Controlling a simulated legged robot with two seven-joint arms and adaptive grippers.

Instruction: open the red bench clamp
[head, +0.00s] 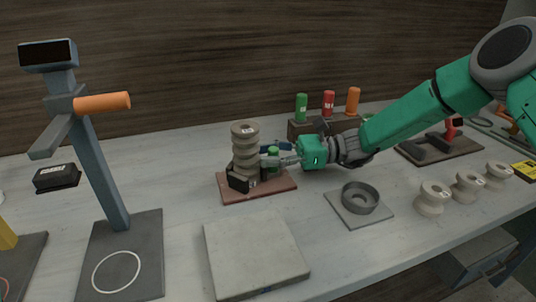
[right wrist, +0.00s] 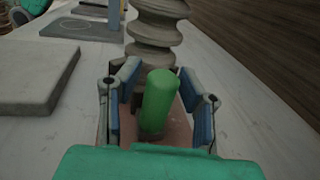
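A dark clamp (head: 238,182) stands on a reddish base plate (head: 230,196) in the middle of the bench, against a ridged clay column (head: 245,142) standing upright. A green cylindrical handle stands at its right and shows clearly in the right wrist view (right wrist: 159,100). My right gripper (right wrist: 160,108) is open, with one finger on each side of the green handle and gaps visible. In the head view my right gripper (head: 279,160) reaches in from the right and partly hides the handle. My left gripper is not seen in the head view.
A grey slab (head: 255,252) lies in front. A round grey dish (head: 360,197) and several clay spools (head: 433,197) are at right. Another dark device with a red knob (head: 450,130) stands behind them. A blue-grey stand (head: 100,165) is at left. Coloured cylinders (head: 328,102) stand behind.

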